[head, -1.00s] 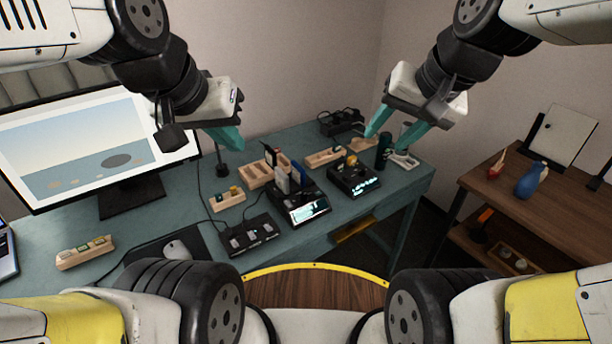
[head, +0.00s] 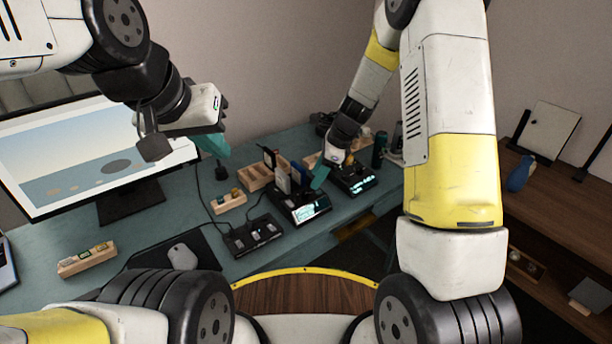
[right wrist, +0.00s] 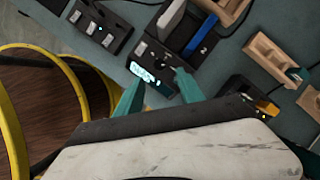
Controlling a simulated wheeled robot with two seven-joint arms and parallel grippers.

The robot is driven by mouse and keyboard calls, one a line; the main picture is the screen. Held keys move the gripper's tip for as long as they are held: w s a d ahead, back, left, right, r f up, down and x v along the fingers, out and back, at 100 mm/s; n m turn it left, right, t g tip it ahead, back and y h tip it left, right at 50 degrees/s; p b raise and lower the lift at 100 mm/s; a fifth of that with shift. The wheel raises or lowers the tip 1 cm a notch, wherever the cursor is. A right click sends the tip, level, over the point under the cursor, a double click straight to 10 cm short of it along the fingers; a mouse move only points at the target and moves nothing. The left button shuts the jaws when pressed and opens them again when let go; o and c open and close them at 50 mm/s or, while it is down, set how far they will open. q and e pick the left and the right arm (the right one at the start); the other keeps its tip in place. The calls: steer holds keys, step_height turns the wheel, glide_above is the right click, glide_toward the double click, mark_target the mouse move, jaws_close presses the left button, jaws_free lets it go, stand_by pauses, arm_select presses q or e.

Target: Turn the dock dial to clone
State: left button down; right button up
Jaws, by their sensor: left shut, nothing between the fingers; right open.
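The black dock (head: 288,199) stands on the teal desk with a lit screen (head: 309,211) on its front and upright drives (head: 284,181) in its slots. In the right wrist view the dock (right wrist: 152,50) shows its lit screen (right wrist: 142,74) and a "2" beside the blue drive (right wrist: 203,40). The dial is too small to make out, and its setting cannot be read. My right gripper (head: 319,184) is open and empty above the dock; its fingers (right wrist: 158,77) straddle the dock's front part in the wrist view. My left gripper (head: 216,147) is shut and empty, raised over the desk near the monitor.
A second black device (head: 354,180) with a lit front stands right of the dock. A black multi-slot unit (head: 250,236) lies in front-left. Wooden trays (head: 258,176) are behind. The monitor (head: 95,155) is at left, a brown shelf (head: 548,215) at right.

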mark_target(305, 195)
steer(key=x, duration=0.7)
steer(key=shift+a+f, duration=0.1)
steer(key=shift+f, duration=0.1)
jaws_close()
